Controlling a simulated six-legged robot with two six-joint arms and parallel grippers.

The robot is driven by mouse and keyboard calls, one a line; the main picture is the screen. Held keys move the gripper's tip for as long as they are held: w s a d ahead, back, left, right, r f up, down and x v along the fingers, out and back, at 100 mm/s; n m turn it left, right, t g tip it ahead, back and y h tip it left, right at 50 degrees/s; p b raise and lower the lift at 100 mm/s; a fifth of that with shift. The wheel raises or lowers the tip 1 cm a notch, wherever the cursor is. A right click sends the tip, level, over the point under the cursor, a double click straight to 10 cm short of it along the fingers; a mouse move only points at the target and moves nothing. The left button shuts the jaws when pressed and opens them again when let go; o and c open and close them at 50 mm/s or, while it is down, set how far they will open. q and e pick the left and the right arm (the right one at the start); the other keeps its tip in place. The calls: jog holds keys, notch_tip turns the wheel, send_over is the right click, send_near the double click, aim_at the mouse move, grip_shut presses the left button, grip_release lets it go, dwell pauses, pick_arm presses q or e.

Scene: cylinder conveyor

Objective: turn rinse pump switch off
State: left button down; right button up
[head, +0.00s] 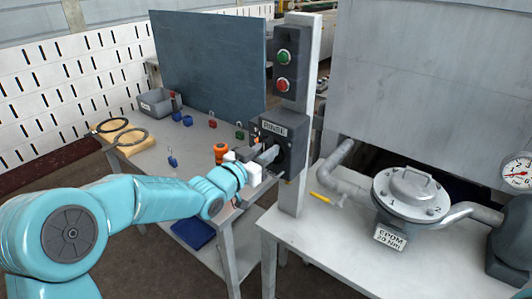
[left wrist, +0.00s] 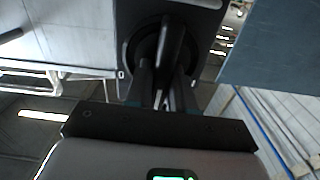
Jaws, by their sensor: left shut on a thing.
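The rinse pump switch is a dark box (head: 293,138) with a pale label, fixed low on a grey post. Its round black knob (left wrist: 172,42) fills the upper middle of the left wrist view. A small white mark shows on the box left of the knob. My left gripper (head: 270,154) reaches the front of the box from the left. In the left wrist view its two fingers (left wrist: 162,88) are shut on the knob's grip bar, one on each side. The fingers and arm partly hide the knob in the head view. My right gripper is not in view.
Above the switch, a button box (head: 289,64) carries a green and a red button. A lidded metal housing (head: 410,190) with pipes and a gauge (head: 517,172) stands on the right bench. A grey bin (head: 155,103) and small coloured parts lie on the left table.

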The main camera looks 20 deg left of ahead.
pick_arm(q)
jog(key=m+b, duration=0.2)
jog(key=b, duration=0.2)
jog(key=m+b, duration=0.6)
jog(key=b, duration=0.1)
jog(key=shift+s+d+f+b, duration=0.15)
jog(key=shift+d+f+b, duration=0.15)
jog(key=shift+d+f, duration=0.1)
jog(key=m+b, duration=0.2)
jog(key=m, duration=0.1)
jog(key=m+b, duration=0.2)
jog(key=m, duration=0.1)
jog(key=m+b, duration=0.1)
jog(key=m, duration=0.2)
jog(key=shift+s+d+f+b, duration=0.1)
jog(key=shift+d+f+b, duration=0.2)
jog(key=shift+b, duration=0.1)
jog(key=shift+m, duration=0.4)
jog(key=c, duration=1.1)
grip_release()
jog(key=shift+o, duration=0.2)
jog(key=shift+a, duration=0.1)
